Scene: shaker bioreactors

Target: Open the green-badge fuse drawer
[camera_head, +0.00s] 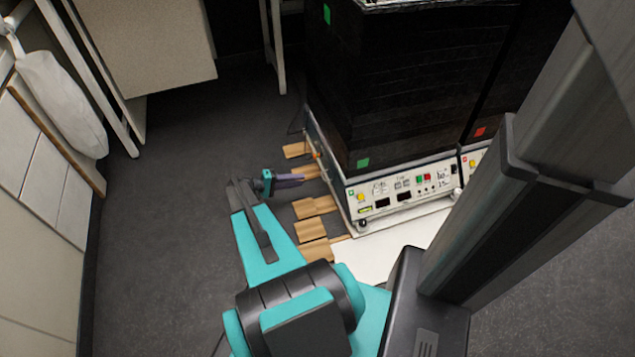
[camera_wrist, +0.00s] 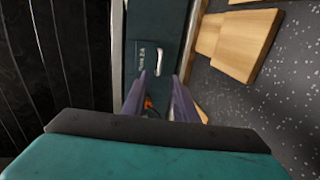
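The shaker unit with green badges (camera_head: 363,163) stands right of my arm, with a white control panel (camera_head: 405,193) at its front. In the wrist view, a dark teal side panel (camera_wrist: 155,20) carries a small pale upright handle (camera_wrist: 158,52) and small white lettering left of it. No green badge shows there. My gripper (camera_head: 302,178) points at the unit's left side, low down. In the wrist view, its two purple fingers (camera_wrist: 162,78) are apart, with the handle beyond their tips and nothing held. A small orange part (camera_wrist: 148,103) shows between the fingers.
Several wooden blocks (camera_head: 315,207) lie on the floor along the unit's left side, close to my gripper. Another unit with a red badge (camera_head: 480,131) stands to the right. A white cabinet (camera_head: 45,165) is at the left; the grey floor (camera_head: 165,230) between is clear.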

